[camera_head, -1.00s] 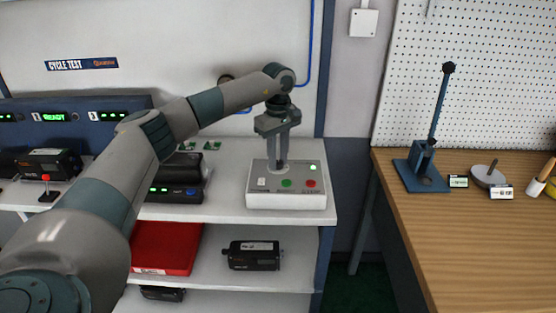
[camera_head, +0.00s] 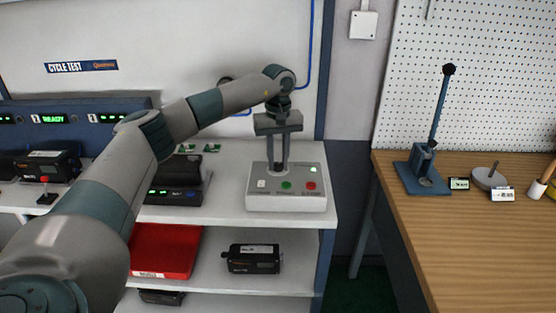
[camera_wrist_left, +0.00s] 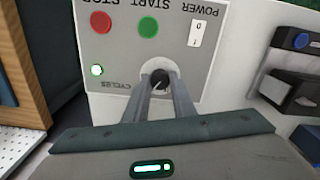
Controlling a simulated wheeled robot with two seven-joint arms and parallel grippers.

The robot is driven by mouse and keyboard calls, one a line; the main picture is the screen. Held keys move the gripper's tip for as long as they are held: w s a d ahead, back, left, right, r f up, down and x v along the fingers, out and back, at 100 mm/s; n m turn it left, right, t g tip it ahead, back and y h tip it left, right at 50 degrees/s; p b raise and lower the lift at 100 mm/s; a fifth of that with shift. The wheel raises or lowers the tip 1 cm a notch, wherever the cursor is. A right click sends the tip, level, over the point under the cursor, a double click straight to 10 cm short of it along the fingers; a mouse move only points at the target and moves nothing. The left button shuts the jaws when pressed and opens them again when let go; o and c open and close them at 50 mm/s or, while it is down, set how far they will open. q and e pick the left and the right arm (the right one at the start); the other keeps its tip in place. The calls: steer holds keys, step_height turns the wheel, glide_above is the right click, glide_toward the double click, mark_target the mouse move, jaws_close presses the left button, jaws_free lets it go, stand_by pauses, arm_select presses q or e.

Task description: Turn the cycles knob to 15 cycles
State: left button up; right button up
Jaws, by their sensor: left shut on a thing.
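The control box (camera_head: 258,203) is a light grey panel on the top shelf; it also shows upside down in the left wrist view (camera_wrist_left: 118,68). The cycles knob (camera_wrist_left: 160,77) is dark, on a pale round dial beside the "CYCLES" label. My left gripper (camera_head: 278,167) points straight down at the box. In the left wrist view its two fingers (camera_wrist_left: 159,86) are shut on the knob, one on each side. The fingers hide the knob in the head view. The dial's numbers are too small to read. My right gripper is not in view.
The box has a green start button (camera_wrist_left: 148,27), a red stop button (camera_wrist_left: 101,22), a white power switch (camera_wrist_left: 197,33) and a lit lamp (camera_wrist_left: 97,70). Dark devices (camera_head: 175,192) stand left of the box. A wooden bench (camera_head: 470,235) is at right.

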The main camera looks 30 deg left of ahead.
mark_target(278, 164)
arm_select(q)
steer(key=shift+r, duration=0.1)
steer(key=o, duration=1.1)
steer(key=shift+c, duration=0.2)
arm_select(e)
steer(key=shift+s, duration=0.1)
arm_select(q)
steer(key=shift+r, duration=0.45)
step_height(278, 164, up, 16)
steer(key=b, duration=0.2)
steer(key=shift+r, duration=0.2)
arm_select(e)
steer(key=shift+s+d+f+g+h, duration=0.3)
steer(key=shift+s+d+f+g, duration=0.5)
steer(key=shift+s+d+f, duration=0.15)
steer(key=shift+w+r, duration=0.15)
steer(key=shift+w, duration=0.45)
